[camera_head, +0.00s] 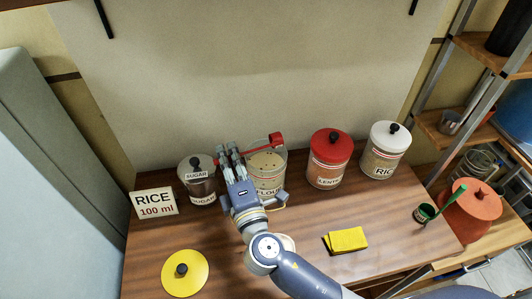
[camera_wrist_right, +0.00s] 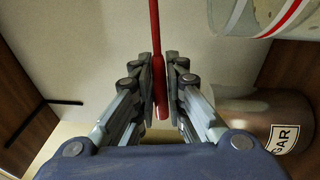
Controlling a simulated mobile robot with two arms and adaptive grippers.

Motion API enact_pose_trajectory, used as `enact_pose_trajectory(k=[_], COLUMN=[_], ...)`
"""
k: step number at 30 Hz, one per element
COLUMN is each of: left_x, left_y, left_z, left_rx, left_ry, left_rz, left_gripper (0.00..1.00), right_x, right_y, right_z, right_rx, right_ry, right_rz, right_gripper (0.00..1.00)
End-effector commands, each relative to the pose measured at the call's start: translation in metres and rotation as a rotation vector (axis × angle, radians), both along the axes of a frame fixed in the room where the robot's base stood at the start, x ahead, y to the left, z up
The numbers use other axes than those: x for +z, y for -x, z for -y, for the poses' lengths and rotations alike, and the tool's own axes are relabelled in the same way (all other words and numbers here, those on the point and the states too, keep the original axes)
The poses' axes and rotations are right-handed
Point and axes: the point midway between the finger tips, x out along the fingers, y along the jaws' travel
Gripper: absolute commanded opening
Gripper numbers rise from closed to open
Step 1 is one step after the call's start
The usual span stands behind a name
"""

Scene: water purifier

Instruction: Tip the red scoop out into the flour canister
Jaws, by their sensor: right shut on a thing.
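The red scoop (camera_head: 277,139) is held above the flour canister (camera_head: 268,183), its cup over the back right part of the rim. I cannot tell how far the cup is tipped or what is in it. The canister is clear, lidless and labelled FLOUR, with pale speckled contents visible. My right gripper (camera_head: 229,154) is left of the canister's mouth, shut on the scoop's handle. In the right wrist view the red handle (camera_wrist_right: 158,85) runs between the fingers; the cup is out of that view. My left gripper is not in view.
The sugar canister (camera_head: 198,182) stands close on the left, the red-lidded lentil canister (camera_head: 328,171) and rice canister (camera_head: 382,158) on the right. A RICE 100 ml sign (camera_head: 156,203), yellow lid (camera_head: 185,280), yellow cloth (camera_head: 346,240) and green scoop (camera_head: 425,213) are on the table.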

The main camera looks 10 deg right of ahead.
Motion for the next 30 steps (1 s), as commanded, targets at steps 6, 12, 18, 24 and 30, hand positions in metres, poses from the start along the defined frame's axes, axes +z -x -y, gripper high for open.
enact_pose_trajectory(k=[6,12,18,24,30], left_x=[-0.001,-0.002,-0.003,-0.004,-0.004], left_y=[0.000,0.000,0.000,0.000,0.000], left_z=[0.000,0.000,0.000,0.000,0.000], left_rx=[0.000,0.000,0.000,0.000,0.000], left_ry=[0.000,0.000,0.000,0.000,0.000], left_rz=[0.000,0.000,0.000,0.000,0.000], left_gripper=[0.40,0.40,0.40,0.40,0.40], right_x=[-0.003,-0.006,-0.008,-0.011,-0.013], right_y=[0.000,0.000,0.000,0.000,0.000], right_z=[-0.001,-0.001,-0.002,-0.002,-0.002], right_rx=[0.000,0.000,0.001,0.000,0.000], right_ry=[0.024,0.047,0.068,0.089,0.111], right_rz=[0.004,0.007,0.011,0.014,0.018], right_gripper=[0.00,0.00,0.00,0.00,0.00])
